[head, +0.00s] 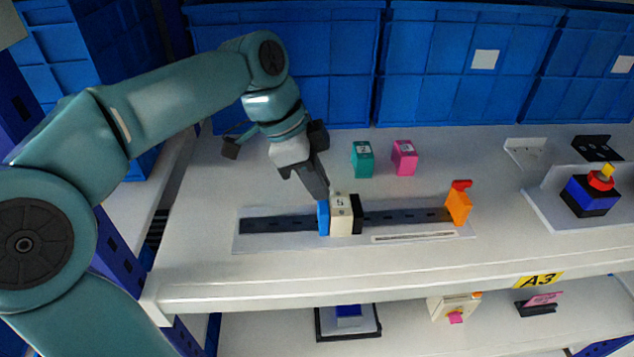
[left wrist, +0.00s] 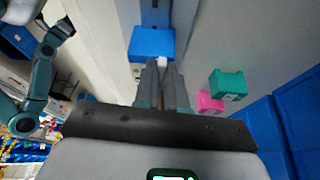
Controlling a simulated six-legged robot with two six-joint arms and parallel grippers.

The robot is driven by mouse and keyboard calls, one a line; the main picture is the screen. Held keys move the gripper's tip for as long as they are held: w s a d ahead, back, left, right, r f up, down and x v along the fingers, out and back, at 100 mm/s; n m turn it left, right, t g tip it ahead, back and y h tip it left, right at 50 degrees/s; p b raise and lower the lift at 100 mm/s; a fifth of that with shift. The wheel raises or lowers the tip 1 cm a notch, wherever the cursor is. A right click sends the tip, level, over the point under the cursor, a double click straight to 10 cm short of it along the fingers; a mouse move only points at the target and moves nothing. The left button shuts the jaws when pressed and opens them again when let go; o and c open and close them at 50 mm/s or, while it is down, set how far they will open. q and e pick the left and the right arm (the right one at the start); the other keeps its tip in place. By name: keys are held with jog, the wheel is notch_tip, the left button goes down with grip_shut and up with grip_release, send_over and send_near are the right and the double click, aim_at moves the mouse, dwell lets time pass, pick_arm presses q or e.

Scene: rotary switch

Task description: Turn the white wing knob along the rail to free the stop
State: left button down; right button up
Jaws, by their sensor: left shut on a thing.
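A dark rail (head: 280,224) lies on a pale base plate on the shelf. On it sits a carriage made of a blue piece (head: 323,218), a cream block (head: 341,216) marked with a figure and a black piece (head: 357,214). My left gripper (head: 322,192) comes down onto the carriage from behind, its fingers shut. In the left wrist view a small white part, seemingly the wing knob (left wrist: 161,62), shows between the fingertips, in front of the blue piece (left wrist: 152,43). Most of the knob is hidden by the fingers. An orange stop (head: 458,207) with a red top stands at the rail's right end.
A teal block (head: 362,159) and a pink block (head: 404,157) stand behind the rail. Blue crates (head: 280,60) line the back. A white plate with a blue-and-red device (head: 590,194) is at the right.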

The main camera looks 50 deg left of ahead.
pick_arm(q)
jog(key=shift+n+y, duration=0.3)
jog(key=shift+n, duration=0.3)
jog(key=c, duration=1.2)
grip_release()
jog(key=v, duration=0.7)
jog(key=shift+s+r+p, duration=0.2)
jog(key=shift+r+p, duration=0.05)
jog(key=shift+p, duration=0.15)
jog(key=shift+s+d, duration=0.1)
